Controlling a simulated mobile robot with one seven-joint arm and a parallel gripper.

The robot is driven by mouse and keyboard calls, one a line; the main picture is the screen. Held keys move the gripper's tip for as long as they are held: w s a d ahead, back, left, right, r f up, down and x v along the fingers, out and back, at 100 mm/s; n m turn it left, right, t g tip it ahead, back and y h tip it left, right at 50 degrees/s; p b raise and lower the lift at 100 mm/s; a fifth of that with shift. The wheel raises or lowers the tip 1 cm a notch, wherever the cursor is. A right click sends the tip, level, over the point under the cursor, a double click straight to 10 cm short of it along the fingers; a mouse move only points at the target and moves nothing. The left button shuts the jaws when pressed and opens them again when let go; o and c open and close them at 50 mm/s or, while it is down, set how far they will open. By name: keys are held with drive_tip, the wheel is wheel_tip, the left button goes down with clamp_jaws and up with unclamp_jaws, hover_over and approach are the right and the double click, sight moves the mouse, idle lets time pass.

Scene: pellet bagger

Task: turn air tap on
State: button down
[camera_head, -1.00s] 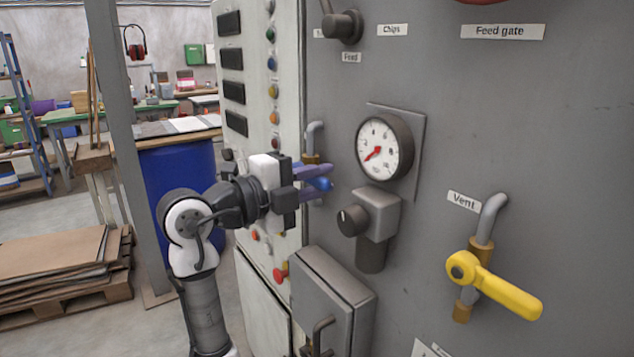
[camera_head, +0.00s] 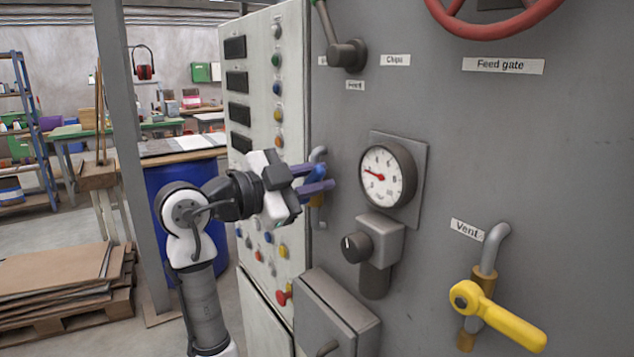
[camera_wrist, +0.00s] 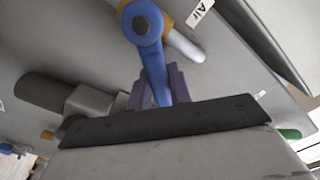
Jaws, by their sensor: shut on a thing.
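The air tap's blue lever (camera_head: 321,173) sits on a brass body (camera_head: 316,200) with a grey pipe on the grey machine panel. The lever also shows in the wrist view (camera_wrist: 153,68), running from its round pivot down between my purple fingers, near the label "Air" (camera_wrist: 200,12). My gripper (camera_head: 317,180) is shut on the lever and looks rolled at the wrist. My fingers hide part of the lever and tap body. The pressure gauge (camera_head: 387,174) right of the tap has its red needle pointing left and slightly up.
A grey regulator with a dark knob (camera_head: 356,247) sits below the gauge. The yellow vent lever (camera_head: 500,318) is at lower right, and a red wheel (camera_head: 495,38) is at the top. A button panel (camera_head: 262,110) stands close behind my gripper.

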drive_tip(key=shift+w+a+r+n, duration=0.1)
drive_tip(key=shift+w+r+n, duration=0.05)
drive_tip(key=shift+n, duration=0.35)
drive_tip(key=c, duration=1.3)
unclamp_jaws()
drive_tip(key=shift+r, duration=0.1)
